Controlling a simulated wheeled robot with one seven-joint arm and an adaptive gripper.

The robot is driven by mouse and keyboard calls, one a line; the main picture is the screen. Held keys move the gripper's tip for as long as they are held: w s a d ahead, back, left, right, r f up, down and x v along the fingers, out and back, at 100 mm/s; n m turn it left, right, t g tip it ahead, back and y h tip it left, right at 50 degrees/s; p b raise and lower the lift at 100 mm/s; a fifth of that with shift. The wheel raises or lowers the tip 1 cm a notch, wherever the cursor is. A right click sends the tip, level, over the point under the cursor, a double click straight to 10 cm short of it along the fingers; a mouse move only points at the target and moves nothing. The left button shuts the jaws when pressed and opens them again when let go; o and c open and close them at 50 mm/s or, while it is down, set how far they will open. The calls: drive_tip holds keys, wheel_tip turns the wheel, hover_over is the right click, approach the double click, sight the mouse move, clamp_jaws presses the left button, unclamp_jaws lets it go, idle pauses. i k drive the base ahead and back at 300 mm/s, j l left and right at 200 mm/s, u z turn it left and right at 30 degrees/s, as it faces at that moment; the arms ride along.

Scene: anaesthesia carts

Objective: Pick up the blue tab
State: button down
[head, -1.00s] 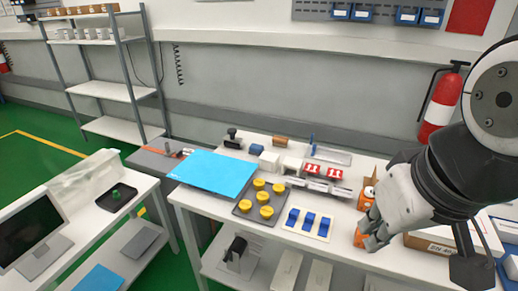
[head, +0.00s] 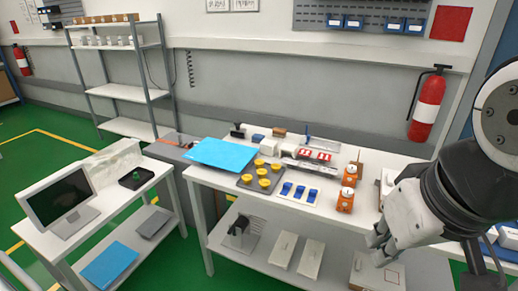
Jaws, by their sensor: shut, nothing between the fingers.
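Three blue tabs, at left (head: 287,188), middle (head: 299,192) and right (head: 312,196), stand in a row on a small white plate (head: 281,196) near the front edge of the white table. I cannot tell which of them is the task's blue tab. My gripper (head: 374,241) is at the lower right, shut and empty. In the picture it lies to the right of and below the tabs, in front of the table edge and well apart from them. Nothing hides the tabs.
A grey tray of yellow knobs (head: 244,181) and a light-blue sheet (head: 222,154) lie left of the tabs. Orange devices (head: 345,200) stand to the right. A lower shelf (head: 265,258) holds white boxes. A side table with a monitor (head: 61,199) is at left.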

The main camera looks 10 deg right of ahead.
sight(287, 187)
drive_tip(key=i+l+u, duration=0.1)
drive_tip(key=i, duration=0.35)
drive_tip(key=i+l+u, duration=0.1)
drive_tip(key=i+l, duration=0.25)
drive_tip(key=i, duration=0.1)
